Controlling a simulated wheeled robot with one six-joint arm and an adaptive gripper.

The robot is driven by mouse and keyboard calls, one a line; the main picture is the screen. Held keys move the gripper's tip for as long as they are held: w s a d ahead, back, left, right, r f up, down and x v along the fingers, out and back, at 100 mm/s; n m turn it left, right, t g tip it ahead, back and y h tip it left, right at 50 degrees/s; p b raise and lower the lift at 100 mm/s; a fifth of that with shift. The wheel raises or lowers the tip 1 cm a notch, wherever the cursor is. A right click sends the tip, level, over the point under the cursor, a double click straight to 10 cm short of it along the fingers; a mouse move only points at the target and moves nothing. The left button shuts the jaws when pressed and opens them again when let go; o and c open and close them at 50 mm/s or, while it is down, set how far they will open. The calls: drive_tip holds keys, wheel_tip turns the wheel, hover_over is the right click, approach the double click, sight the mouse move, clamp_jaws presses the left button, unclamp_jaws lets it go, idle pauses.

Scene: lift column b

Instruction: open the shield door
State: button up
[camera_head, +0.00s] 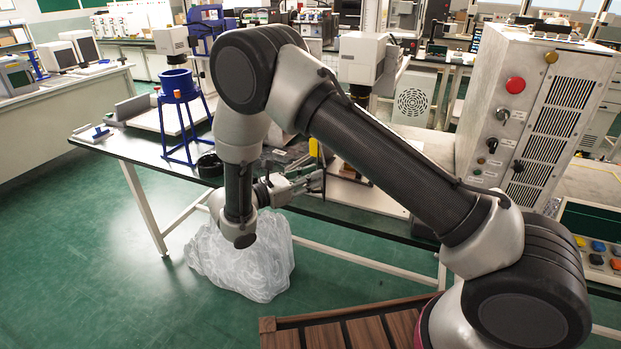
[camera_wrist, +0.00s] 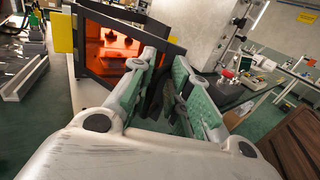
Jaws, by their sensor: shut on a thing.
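The shield shows in the wrist view as a dark-framed box with an orange panel or interior (camera_wrist: 108,48). A dark frame bar (camera_wrist: 128,24) crosses its upper front; I cannot tell how far the door stands open. My gripper (camera_wrist: 164,72) reaches toward the frame's right side, its green-padded fingers shut on a dark piece, seemingly the door handle (camera_wrist: 154,96). The fingers partly hide this piece. In the head view my gripper (camera_head: 312,182) is at the bench's front edge, and my arm hides most of the shield.
A blue stand (camera_head: 178,100) is on the bench (camera_head: 140,152) at left. A grey control cabinet (camera_head: 490,110) with a red button stands at right. A clear plastic bag (camera_head: 240,262) lies on the floor below. A wooden slatted top (camera_head: 345,325) is at the front. Green floor is free at left.

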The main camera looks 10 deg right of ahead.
drive_tip(key=shift+c, duration=0.2)
idle(0.6)
drive_tip(key=o, duration=0.4)
drive_tip(key=v, duration=1.2)
